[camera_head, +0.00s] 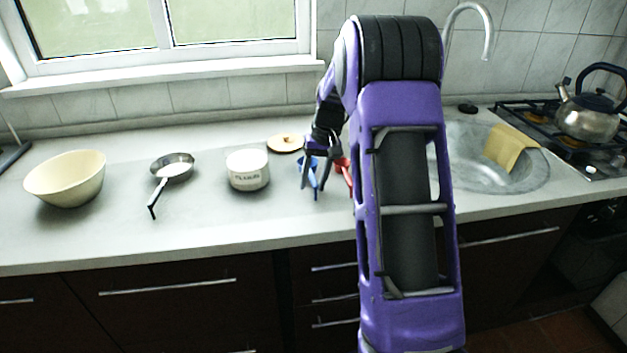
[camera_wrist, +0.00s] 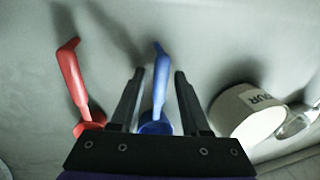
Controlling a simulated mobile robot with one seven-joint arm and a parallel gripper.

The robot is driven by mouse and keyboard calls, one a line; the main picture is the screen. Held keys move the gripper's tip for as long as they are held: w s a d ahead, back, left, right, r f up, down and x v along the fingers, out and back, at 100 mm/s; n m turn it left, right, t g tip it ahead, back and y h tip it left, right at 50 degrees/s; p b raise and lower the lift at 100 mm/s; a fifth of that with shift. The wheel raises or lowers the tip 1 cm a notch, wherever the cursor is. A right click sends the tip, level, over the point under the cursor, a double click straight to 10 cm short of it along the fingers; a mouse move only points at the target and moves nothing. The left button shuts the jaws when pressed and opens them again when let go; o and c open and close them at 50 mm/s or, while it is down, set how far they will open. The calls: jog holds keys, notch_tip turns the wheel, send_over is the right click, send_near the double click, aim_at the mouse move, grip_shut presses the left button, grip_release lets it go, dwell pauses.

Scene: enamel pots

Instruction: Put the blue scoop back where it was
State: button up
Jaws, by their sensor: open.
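The blue scoop (camera_head: 313,180) is on the grey counter right of the white FLOUR pot (camera_head: 248,174). In the wrist view the scoop's blue handle (camera_wrist: 161,78) shows between my fingers, with its bowl partly hidden behind the gripper body. My gripper (camera_head: 316,158) is open over the scoop, and the wrist view shows its two fingers (camera_wrist: 158,76) on either side of the handle with gaps. I cannot tell how high the fingertips are above the counter. The FLOUR pot (camera_wrist: 243,117) appears open at the top in the head view.
A red scoop (camera_head: 344,170) is close on the right, and it also shows in the wrist view (camera_wrist: 70,72). A round wooden lid (camera_head: 285,142) lies behind. A small pan (camera_head: 173,170) and cream bowl (camera_head: 64,180) stand left. The sink (camera_head: 468,178) is right.

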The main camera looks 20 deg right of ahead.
jog(key=w+p+v, duration=0.1)
jog(key=p+v, duration=0.1)
jog(key=v, duration=1)
jog(key=shift+s+r, duration=0.15)
jog(key=shift+s, duration=0.3)
